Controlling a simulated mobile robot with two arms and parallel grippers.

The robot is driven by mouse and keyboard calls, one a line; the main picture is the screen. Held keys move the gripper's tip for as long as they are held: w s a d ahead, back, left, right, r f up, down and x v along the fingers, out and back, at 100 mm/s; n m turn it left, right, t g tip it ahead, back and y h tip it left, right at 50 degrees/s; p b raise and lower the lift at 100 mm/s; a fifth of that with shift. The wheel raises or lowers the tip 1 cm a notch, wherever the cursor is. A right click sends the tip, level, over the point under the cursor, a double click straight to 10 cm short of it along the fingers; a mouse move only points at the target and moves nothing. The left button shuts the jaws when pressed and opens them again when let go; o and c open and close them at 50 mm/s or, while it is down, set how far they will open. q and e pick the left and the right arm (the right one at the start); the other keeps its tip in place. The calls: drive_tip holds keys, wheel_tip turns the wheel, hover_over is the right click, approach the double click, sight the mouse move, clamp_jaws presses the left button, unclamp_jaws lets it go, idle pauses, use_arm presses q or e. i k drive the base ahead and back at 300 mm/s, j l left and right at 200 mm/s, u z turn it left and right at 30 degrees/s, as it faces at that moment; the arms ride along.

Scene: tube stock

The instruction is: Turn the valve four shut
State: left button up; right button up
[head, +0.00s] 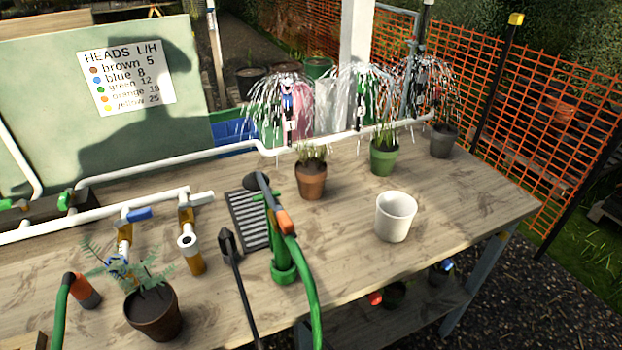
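A white pipe (110,209) at the left of the bench carries a brass tap with a blue lever (139,214) and a brass tap with a white lever (201,198). Green valve handles show on a dark block at the left edge, one of them clearly (65,202). No number is readable on any of these, so I cannot tell which is valve four. Three sprinkler heads spray water over plants at the back: left (287,88), middle (361,82) and right (432,78). Small white number tags hang below the left and middle heads. Neither of my grippers is in view.
A fern in a brown pot (153,314) stands in front of the brass taps. A green hose (308,275) with an orange connector arches over the bench middle, beside a dark pointed tool (236,275). A white pot (396,217) stands right.

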sight(65, 197)
drive_tip(key=u, duration=1.45)
